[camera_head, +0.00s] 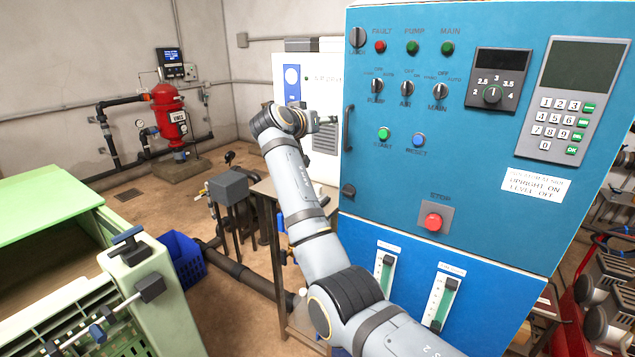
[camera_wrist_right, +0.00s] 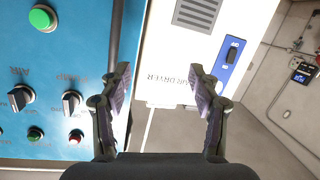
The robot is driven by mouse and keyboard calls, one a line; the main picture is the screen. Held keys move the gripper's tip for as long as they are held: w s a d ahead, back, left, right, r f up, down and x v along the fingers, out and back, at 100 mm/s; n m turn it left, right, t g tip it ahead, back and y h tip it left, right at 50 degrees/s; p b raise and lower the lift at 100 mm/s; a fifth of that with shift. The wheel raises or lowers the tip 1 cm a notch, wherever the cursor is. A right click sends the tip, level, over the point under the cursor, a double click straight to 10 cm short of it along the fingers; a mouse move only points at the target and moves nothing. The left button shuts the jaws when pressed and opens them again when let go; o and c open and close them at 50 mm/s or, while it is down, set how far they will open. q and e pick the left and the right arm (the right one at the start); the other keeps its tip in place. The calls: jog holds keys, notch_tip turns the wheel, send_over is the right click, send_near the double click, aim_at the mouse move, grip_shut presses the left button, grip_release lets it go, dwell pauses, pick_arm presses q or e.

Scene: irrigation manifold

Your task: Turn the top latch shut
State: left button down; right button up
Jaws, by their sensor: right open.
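The top latch (camera_head: 357,38) is a dark round knob with a raised grip at the upper left corner of the blue cabinet door (camera_head: 430,110). Its grip looks close to upright. A lower dark latch (camera_head: 348,190) sits on the same left edge, below the long black door handle (camera_head: 348,128). My right gripper (camera_head: 328,120) is left of the handle and below the top latch, apart from it. In the right wrist view the gripper (camera_wrist_right: 160,72) is open with nothing between its fingers. The top latch cannot be made out there. My left gripper is out of view.
The door carries several selector switches, lamps, a keypad (camera_head: 561,122) and a red stop button (camera_head: 433,222). A white air dryer cabinet (camera_head: 290,75) stands behind my gripper. A green machine (camera_head: 150,265) and blue bin (camera_head: 183,258) are at left.

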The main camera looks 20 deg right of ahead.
notch_tip(320, 180, down, 18)
jog(key=w+n+y, duration=0.1)
jog(key=n+y, duration=0.1)
jog(key=shift+w+r+g+b, duration=0.2)
jog(key=shift+w+g+b, duration=0.1)
jog(key=shift+g+b, duration=0.1)
